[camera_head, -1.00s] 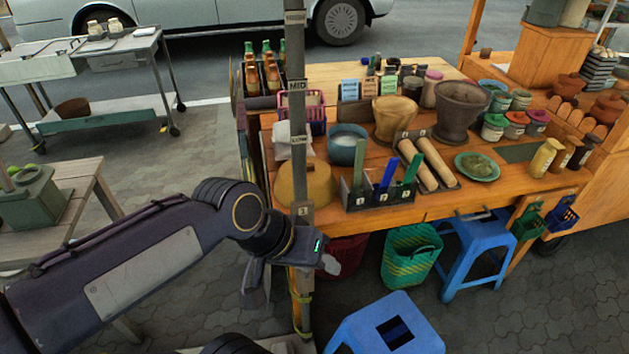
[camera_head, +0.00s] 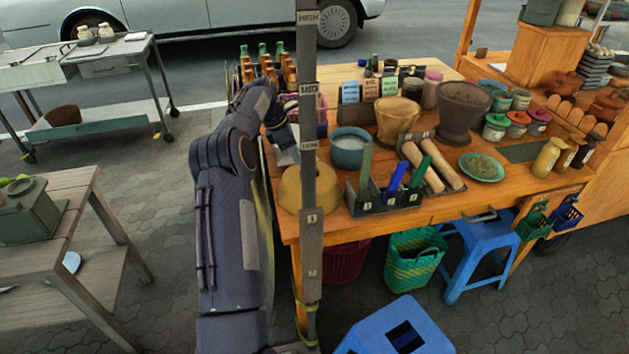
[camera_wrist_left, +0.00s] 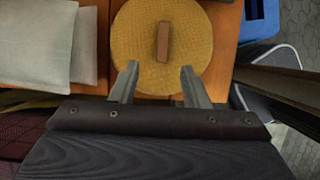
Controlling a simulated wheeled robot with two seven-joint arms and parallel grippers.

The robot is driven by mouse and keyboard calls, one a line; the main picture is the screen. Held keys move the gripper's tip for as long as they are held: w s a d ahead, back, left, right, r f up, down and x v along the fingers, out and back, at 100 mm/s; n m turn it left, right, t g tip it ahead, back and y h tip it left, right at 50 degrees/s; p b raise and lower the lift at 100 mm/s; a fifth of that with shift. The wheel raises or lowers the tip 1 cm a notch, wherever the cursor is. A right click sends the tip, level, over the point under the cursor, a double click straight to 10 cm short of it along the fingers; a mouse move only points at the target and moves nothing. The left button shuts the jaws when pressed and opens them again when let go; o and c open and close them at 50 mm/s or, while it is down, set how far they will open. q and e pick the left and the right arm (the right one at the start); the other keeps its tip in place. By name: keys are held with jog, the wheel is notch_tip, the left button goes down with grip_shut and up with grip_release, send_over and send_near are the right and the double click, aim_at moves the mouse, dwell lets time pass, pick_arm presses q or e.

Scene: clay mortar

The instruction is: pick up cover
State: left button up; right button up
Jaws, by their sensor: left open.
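The cover (camera_wrist_left: 162,46) is a round, yellow woven lid with a short brown bar handle (camera_wrist_left: 163,42) on top; it fills the upper middle of the left wrist view. In the head view a yellow round thing (camera_head: 292,188), seemingly this cover, sits at the table's front left corner, partly hidden by the post. My left gripper (camera_wrist_left: 159,75) is open and empty. Its two fingers point at the cover, with the handle beyond the fingertips and roughly between their lines. In the head view its fingertips are hard to make out. My right gripper is not in view.
A grey upright post (camera_head: 309,150) stands in front of the table's left end. Grey cloths (camera_wrist_left: 48,42) lie beside the cover. A blue bowl (camera_head: 350,148) and a holder with upright tools (camera_head: 385,206) stand to the right. Bottles (camera_head: 270,70) stand behind.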

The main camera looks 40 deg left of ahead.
pick_arm(q)
jog(key=x, duration=0.4)
jog(key=d+p+x, duration=0.1)
jog(key=x, duration=0.1)
jog(key=shift+w, duration=0.35)
jog(key=shift+w+d+f, duration=0.15)
jog(key=shift+f, duration=0.5)
grip_shut()
